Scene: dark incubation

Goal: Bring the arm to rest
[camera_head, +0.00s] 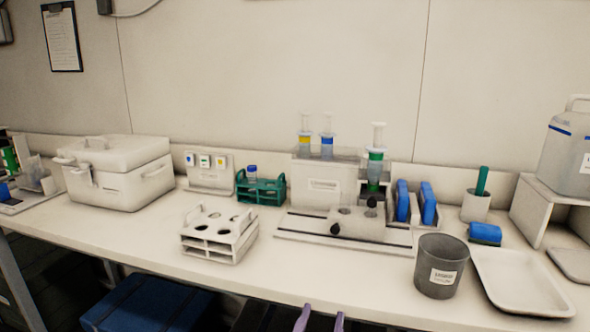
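Two purple fingertips of my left gripper (320,319) show at the bottom edge of the head view, just in front of the bench's front edge. They stand apart with nothing visible between them. The rest of that arm is out of the picture. My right gripper is not in view.
The white bench (130,236) carries a white lidded box (120,190), a white rack (215,250), a green rack (262,190), a syringe stand (318,185), a grey cup (438,282) and a white tray (520,283). The front strip left of the cup is clear.

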